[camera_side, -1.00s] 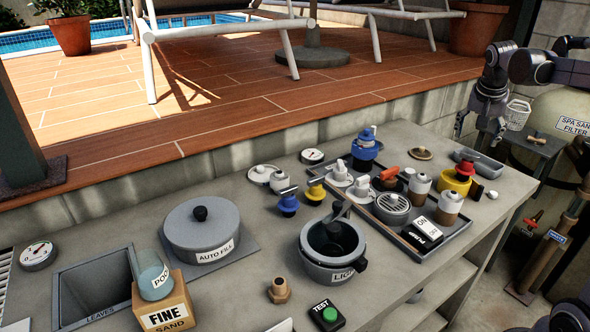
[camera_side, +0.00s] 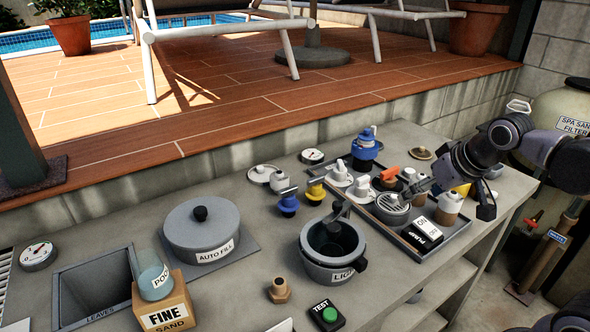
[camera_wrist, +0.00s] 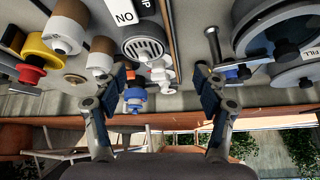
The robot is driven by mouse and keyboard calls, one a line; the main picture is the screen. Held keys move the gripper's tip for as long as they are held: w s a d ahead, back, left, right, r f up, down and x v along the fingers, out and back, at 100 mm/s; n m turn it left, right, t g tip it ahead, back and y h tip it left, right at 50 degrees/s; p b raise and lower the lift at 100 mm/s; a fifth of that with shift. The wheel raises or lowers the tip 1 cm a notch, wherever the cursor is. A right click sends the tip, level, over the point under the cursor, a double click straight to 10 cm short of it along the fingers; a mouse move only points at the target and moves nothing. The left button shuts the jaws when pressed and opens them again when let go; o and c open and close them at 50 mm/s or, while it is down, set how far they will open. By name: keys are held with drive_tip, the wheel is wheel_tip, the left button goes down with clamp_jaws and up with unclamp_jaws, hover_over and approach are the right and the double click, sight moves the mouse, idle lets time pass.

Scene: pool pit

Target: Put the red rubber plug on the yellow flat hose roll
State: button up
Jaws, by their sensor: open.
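The yellow flat hose roll (camera_wrist: 38,47) shows at the left of the wrist view. A red round piece (camera_wrist: 30,76), which looks like the red rubber plug, appears to rest on top of it; the view is inverted, so exact contact is hard to tell. In the side view only a bit of the yellow roll (camera_side: 463,188) shows behind my arm, and the red piece is hidden. My gripper (camera_side: 447,197) is over the right part of the tray. In the wrist view its fingers (camera_wrist: 158,86) are apart, with nothing held between them.
The grey tray (camera_side: 440,255) holds white-capped bottles (camera_side: 448,208), a round grate (camera_side: 390,209) and a pump switch (camera_side: 422,233). Blue (camera_side: 288,202) and yellow (camera_side: 315,190) plugs and a dark pot (camera_side: 333,250) stand left of it. A blue stack (camera_side: 366,148) stands behind.

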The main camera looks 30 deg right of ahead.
drive_tip(key=s+a+f+n+t+y, duration=0.1)
drive_tip(key=s+a+f+n, duration=0.1)
drive_tip(key=a+f, duration=0.1)
drive_tip(key=shift+s+a+f+n, duration=0.2)
drive_tip(key=shift+s+a+n, duration=0.15)
drive_tip(key=shift+a, duration=0.55)
